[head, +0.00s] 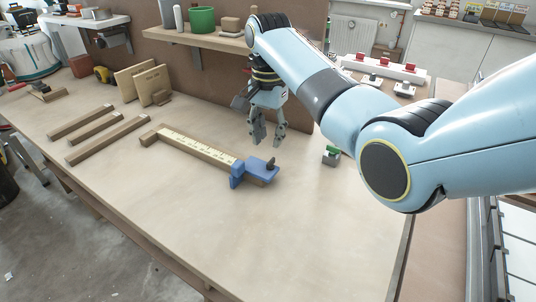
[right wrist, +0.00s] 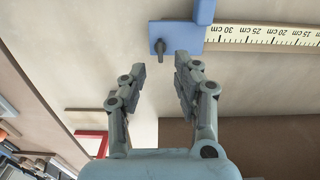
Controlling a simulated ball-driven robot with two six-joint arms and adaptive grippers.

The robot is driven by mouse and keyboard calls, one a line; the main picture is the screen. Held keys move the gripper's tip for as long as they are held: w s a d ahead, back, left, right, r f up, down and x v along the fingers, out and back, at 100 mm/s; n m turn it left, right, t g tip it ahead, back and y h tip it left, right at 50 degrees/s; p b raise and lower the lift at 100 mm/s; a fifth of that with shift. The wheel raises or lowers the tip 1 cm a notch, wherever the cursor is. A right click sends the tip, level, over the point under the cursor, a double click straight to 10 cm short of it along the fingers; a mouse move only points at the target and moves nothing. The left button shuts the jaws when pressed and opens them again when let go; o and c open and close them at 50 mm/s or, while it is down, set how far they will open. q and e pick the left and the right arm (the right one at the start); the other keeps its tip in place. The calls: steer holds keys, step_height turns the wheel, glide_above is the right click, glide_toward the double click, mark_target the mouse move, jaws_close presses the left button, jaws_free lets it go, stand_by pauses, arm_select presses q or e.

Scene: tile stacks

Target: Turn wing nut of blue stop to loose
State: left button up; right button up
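The blue stop (head: 262,166) sits on the right end of a wooden bar with a measuring scale (head: 197,147), lying on the table. Its dark wing nut (head: 271,161) stands on top of the blue plate. My right gripper (head: 267,138) hangs just behind the stop, above the table, open and empty. In the right wrist view, the open fingers (right wrist: 157,75) point towards the blue stop (right wrist: 178,36) and its wing nut (right wrist: 160,47), apart from both. My left gripper shows in neither view.
Wooden strips (head: 107,138) lie left of the bar, and wooden boards (head: 143,84) stand behind them. A small green-topped block (head: 331,155) sits to the right. A shelf with a green pot (head: 202,20) is on the back panel. The front of the table is clear.

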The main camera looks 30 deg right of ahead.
mark_target(269, 163)
step_height(269, 163, down, 4)
steer(key=shift+r, duration=0.1)
step_height(269, 163, down, 4)
steer(key=shift+d+r+b, duration=0.1)
steer(key=shift+r+b, duration=0.15)
steer(key=shift+b, duration=0.1)
steer(key=shift+f, duration=0.3)
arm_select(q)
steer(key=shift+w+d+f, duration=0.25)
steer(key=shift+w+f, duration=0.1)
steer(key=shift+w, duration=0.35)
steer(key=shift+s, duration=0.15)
arm_select(e)
steer(key=shift+c, duration=0.7)
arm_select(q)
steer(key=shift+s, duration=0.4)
arm_select(e)
jaws_close()
